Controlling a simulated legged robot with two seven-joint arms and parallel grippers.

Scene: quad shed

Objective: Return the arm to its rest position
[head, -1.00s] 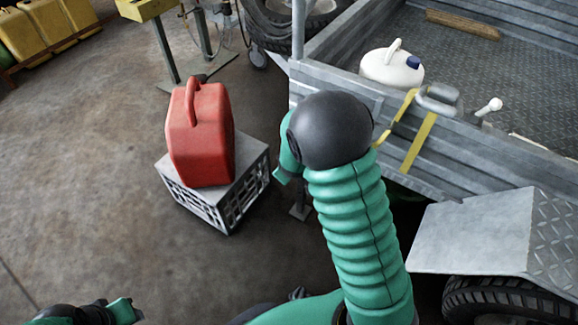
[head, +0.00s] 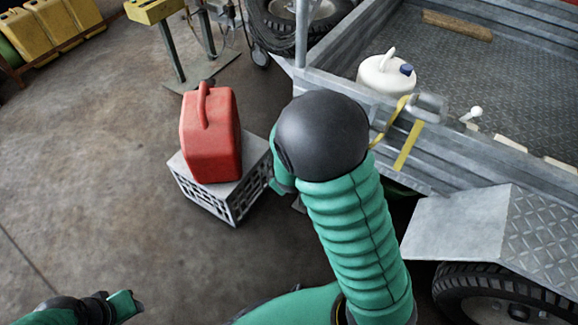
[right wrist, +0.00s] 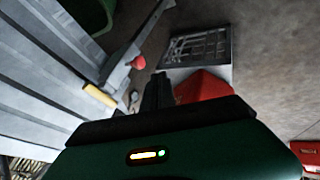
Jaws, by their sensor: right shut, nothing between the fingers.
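My right arm (head: 352,230), with green ribbed sleeve and black rounded joint, rises in front of the trailer in the head view. Its gripper is hidden there. In the right wrist view my right gripper (right wrist: 158,92) shows as dark fingers, shut and empty. Past the fingertips are a grey crate (right wrist: 205,47) and part of a red can (right wrist: 203,86); I cannot tell the gap to them.
A red fuel can (head: 210,140) stands on a grey crate (head: 246,190) left of my right arm. The metal trailer (head: 440,160) is close on the right, with a white jug (head: 385,75) and yellow strap (head: 408,146). Bare floor (head: 100,180) lies to the left.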

